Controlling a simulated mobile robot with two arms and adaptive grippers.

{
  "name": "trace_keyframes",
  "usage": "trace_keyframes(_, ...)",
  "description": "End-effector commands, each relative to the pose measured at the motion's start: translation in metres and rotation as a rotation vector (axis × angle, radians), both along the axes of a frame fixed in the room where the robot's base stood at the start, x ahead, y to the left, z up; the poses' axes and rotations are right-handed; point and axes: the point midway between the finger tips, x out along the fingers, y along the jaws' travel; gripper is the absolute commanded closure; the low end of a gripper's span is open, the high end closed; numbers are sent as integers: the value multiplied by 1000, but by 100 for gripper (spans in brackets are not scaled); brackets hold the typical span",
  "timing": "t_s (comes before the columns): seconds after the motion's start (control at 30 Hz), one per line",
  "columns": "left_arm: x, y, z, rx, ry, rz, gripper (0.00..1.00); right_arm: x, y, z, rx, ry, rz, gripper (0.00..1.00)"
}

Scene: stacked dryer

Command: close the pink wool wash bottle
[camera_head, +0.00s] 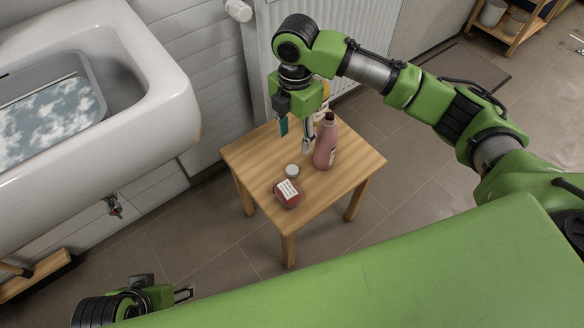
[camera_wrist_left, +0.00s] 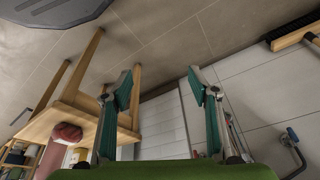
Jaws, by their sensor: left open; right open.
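The pink bottle (camera_head: 326,143) stands upright on a small wooden table (camera_head: 238,158). Its neck ends in a dark top, and no cap shows on it. A small whitish round piece, which looks like a cap (camera_head: 292,170), lies on the table in front of the bottle. My right gripper (camera_head: 296,138) points down over the back of the table, just left of the bottle. It is open with nothing visible between its fingers; I cannot tell if one finger touches the bottle. My left gripper (camera_wrist_left: 162,98) is open and empty, low at the lower left of the head view (camera_head: 183,293).
A red item with a white top (camera_head: 287,194) sits near the table's front corner. A pale yellow thing (camera_head: 324,92) is partly hidden behind my right gripper. A radiator (camera_head: 345,30) stands behind the table and a white sink (camera_head: 165,90) to the left.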

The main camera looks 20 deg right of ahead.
Motion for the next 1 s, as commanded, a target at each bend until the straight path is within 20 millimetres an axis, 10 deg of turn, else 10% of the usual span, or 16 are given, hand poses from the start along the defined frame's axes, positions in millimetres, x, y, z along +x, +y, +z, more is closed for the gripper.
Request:
trace_keyframes(0.37,0,0,-21,0,-1,0,45,-1,1,-66,1,2,-1,55)
trace_keyframes(0.5,29,-8,-13,-24,-114,-10,45,0,1,-78,1,0,-1,55)
trace_keyframes(1.0,45,-13,-7,-37,-182,-15,45,0,1,-86,2,-1,0,55)
